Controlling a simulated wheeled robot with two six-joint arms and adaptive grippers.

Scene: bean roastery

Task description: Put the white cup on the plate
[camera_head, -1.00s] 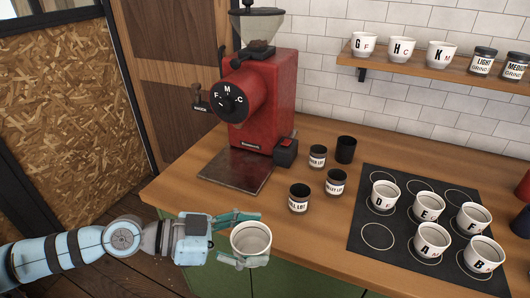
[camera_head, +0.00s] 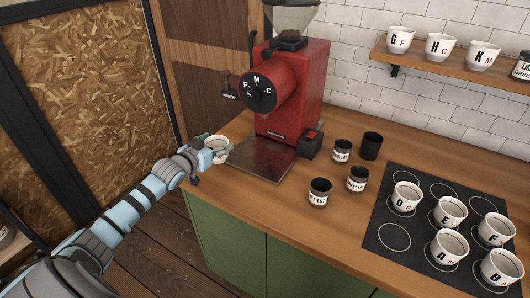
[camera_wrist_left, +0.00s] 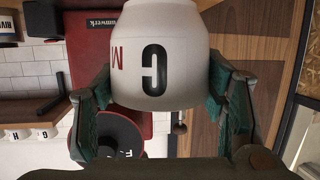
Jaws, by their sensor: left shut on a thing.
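The white cup (camera_head: 216,144) is held in my left gripper (camera_head: 215,152), left of the red grinder, near the counter's left edge. I cannot tell how high the cup is above the counter. My right gripper is out of view.
The red grinder (camera_head: 290,95) stands behind the plate. Several dark jars, one at the front (camera_head: 319,193), stand right of it. A black mat (camera_head: 385,262) with lettered white cups lies farther right. A shelf (camera_head: 450,68) holds more cups.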

